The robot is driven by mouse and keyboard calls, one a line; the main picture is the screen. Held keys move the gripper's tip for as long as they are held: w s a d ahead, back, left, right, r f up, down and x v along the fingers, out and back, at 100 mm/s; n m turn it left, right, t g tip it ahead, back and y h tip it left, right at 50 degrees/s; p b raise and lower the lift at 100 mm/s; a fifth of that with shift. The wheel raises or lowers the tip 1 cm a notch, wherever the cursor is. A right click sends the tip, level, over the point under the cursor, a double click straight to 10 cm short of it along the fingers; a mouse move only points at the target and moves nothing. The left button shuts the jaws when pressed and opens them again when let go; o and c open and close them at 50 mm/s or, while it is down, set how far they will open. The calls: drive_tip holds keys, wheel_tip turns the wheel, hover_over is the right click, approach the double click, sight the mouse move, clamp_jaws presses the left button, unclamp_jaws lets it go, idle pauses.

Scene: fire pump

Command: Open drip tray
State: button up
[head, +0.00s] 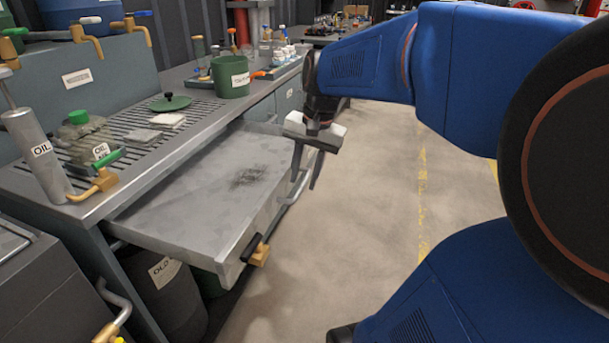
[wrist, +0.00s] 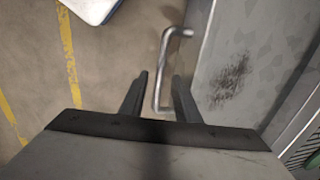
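The drip tray (head: 195,195) is a shallow grey metal drawer, pulled well out from under the grated bench top. A dark smudge marks its floor, and the tray also shows in the wrist view (wrist: 212,65). Its bent metal bar handle (head: 294,190) is on the tray's outer front side. My gripper (head: 306,178) points down at this handle, just outside the tray's front wall. In the wrist view the fingers (wrist: 160,78) are apart, with the handle bar (wrist: 161,60) appearing between them and gaps on both sides. I cannot tell whether either finger touches it.
The bench top holds an oil cylinder (head: 38,150), a green-capped container (head: 80,135) and a green pot (head: 230,77). A black-handled brass valve (head: 257,252) sits at the tray's near corner. A dark drum (head: 165,295) stands below. The floor (head: 375,190) to the right is clear.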

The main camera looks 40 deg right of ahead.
wheel_tip(320, 180, up, 17)
drive_tip(key=s+d, duration=0.2)
drive_tip(key=shift+s, duration=0.35)
drive_tip(key=shift+a, duration=0.1)
idle(0.5)
drive_tip(key=s+a+f+n+t, duration=0.1)
drive_tip(key=s+a+f+n, duration=0.2)
drive_tip(key=f, duration=0.4)
drive_tip(key=s+a+f+n+t, duration=0.1)
drive_tip(key=s+a+f+n, duration=0.2)
drive_tip(key=f, duration=0.5)
drive_tip(key=s+a+f+n+t+h, duration=0.1)
drive_tip(key=s+a+f+n, duration=0.2)
drive_tip(key=f, duration=0.4)
drive_tip(key=shift+s+a+f+n, duration=0.25)
drive_tip(key=shift+a+n, duration=0.6)
drive_tip(key=shift+n, duration=0.15)
